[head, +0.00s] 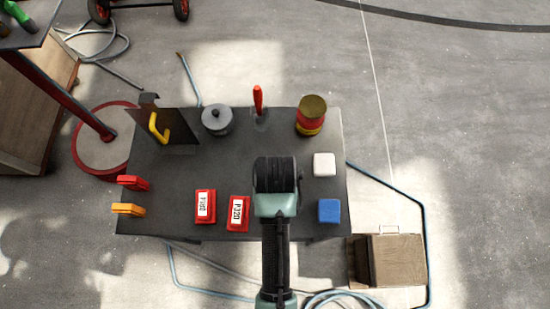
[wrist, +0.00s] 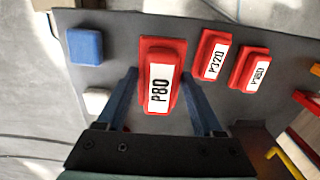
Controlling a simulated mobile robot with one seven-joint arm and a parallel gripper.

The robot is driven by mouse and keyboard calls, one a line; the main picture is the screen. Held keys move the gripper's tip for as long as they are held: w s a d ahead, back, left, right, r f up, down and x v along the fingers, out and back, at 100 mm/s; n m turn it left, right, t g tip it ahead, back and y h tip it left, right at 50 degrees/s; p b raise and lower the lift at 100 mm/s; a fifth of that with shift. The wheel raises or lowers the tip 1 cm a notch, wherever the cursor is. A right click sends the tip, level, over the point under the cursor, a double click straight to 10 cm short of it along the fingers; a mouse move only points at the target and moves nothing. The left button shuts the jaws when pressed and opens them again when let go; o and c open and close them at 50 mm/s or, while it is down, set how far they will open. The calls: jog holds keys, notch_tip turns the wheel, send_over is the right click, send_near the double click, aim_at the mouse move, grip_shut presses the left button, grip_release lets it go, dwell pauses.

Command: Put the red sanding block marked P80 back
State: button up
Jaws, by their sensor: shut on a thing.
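The red sanding block marked P80 (wrist: 160,85) is between the two fingers of my gripper (wrist: 160,74) in the wrist view, with its white label facing the camera. My gripper is shut on its sides. It looks larger than the other red blocks; I cannot tell whether it touches the dark tabletop (head: 180,180). In the head view my gripper (head: 276,175) is over the right half of the table and hides the P80 block.
Red blocks marked P320 (head: 238,213) and, less legibly, P180 (head: 205,206) lie left of my gripper. A white block (head: 324,164) and a blue block (head: 329,211) lie right. A tin (head: 311,115), red-handled tool (head: 258,100) and grey pot (head: 216,119) stand behind.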

notch_tip(320, 180, down, 10)
jog(key=shift+r, duration=0.25)
jog(key=o, duration=1.2)
jog(key=shift+s, duration=0.1)
jog(key=shift+r, duration=0.15)
